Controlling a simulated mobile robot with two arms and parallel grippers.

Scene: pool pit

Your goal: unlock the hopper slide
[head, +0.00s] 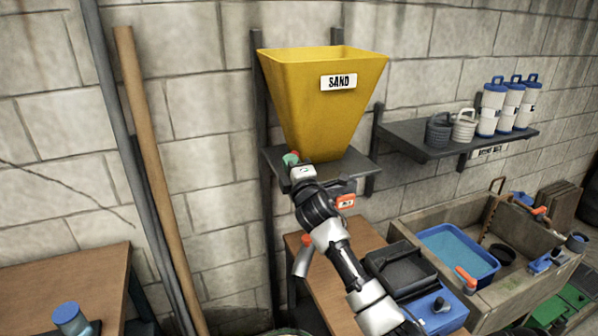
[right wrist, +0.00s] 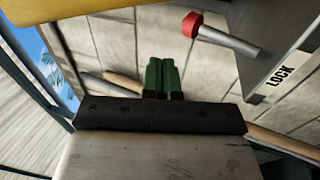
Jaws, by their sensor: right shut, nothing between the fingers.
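The yellow hopper (head: 325,100) marked SAND stands on a dark wall bracket (head: 358,168) in the head view. In the right wrist view, a red-tipped metal pin (right wrist: 228,41) sticks out from a dark grey plate (right wrist: 262,35) that bears a LOCK label (right wrist: 281,75). My right gripper (head: 291,159) is at the left front of the bracket, below the hopper. In the wrist view its green fingers (right wrist: 162,77) are shut and empty, to the left of the pin and apart from it. The arm hides much of the area below the hopper. My left gripper is out of view.
A grey shelf (head: 460,142) with blue-and-white containers is on the wall at right. Below it stands a trough (head: 480,300) with a blue basin (head: 458,252). A wooden pole (head: 160,180) and grey pipe lean on the wall at left. A wooden table (head: 60,285) is at lower left.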

